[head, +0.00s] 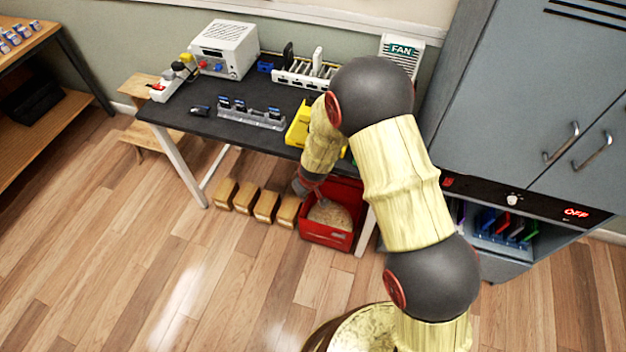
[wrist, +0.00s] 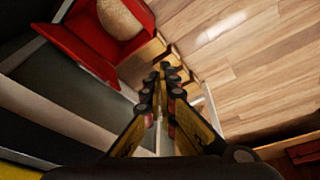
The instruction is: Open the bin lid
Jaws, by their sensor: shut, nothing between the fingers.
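The red bin (head: 325,236) stands on the floor under the right end of the black table. Its top is uncovered, and a rounded tan mass (head: 331,214) shows inside. A red panel, which looks like the raised lid (head: 345,190), stands at the back of the bin. In the wrist view the bin (wrist: 122,20) is at the upper left, with a broad red panel (wrist: 78,48) beside the tan mass. My gripper (wrist: 165,68) is shut and empty, apart from the bin in that picture. In the head view my arm partly hides the gripper and the bin's surroundings.
Several small tan boxes (head: 265,206) stand in a row left of the bin. The black table (head: 215,125) above holds chargers and a yellow bin (head: 298,127). A grey cabinet (head: 520,110) stands at right. The wooden floor in front is clear.

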